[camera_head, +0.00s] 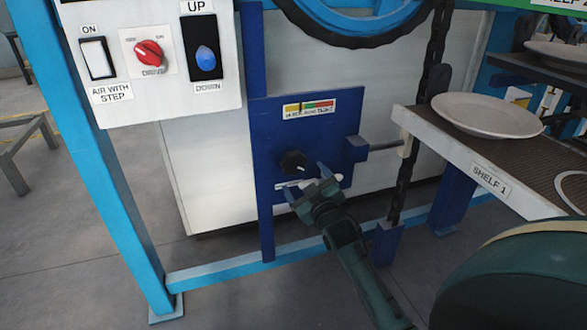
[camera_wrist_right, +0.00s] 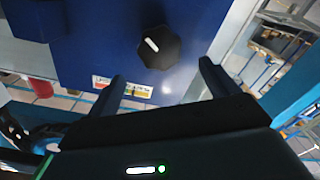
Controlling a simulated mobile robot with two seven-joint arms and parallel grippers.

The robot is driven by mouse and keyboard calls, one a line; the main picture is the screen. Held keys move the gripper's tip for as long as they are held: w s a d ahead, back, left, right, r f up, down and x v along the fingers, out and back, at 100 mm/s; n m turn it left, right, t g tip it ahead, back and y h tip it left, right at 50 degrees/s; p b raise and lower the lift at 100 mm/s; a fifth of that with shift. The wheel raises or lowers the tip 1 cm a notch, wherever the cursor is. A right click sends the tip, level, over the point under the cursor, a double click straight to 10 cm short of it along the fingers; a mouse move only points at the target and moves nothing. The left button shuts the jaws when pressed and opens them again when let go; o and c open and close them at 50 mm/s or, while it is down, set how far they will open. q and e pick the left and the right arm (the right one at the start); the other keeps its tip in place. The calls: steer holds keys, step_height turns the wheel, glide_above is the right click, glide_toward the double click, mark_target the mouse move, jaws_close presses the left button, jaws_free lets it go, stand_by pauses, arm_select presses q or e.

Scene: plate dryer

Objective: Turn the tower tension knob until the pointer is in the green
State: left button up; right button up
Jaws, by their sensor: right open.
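The tension knob (camera_head: 293,161) is black and sits on a dark blue panel (camera_head: 271,130). In the right wrist view the knob (camera_wrist_right: 165,57) shows a white pointer line on its face, slanting to the upper left. Above it in the head view is a small coloured gauge (camera_head: 309,108) with a dark pointer near its yellow part; its exact reading is too small to tell. My right gripper (camera_head: 304,182) is open just below the knob. In the wrist view its fingers (camera_wrist_right: 161,70) stand apart, short of the knob, with nothing between them. My left gripper is not in view.
A white control box (camera_head: 120,60) with a red drive knob (camera_head: 149,52) and a blue up/down switch (camera_head: 206,58) hangs at upper left. Shelf 1 (camera_head: 450,150) carries a plate (camera_head: 487,115) to the right. A dark chain (camera_head: 401,185) hangs beside the panel.

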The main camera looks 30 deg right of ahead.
mark_target(295, 166)
steer(key=b+x, duration=0.2)
steer(key=x, duration=0.6)
steer(key=shift+w+f+b, duration=0.1)
steer(key=shift+w+b, duration=0.1)
steer(key=shift+b, duration=0.2)
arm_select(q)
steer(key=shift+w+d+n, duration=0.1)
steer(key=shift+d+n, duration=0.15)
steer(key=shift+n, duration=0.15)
arm_select(e)
steer(key=shift+w+d, duration=0.1)
steer(key=shift+w, duration=0.1)
steer(key=shift+c, duration=0.5)
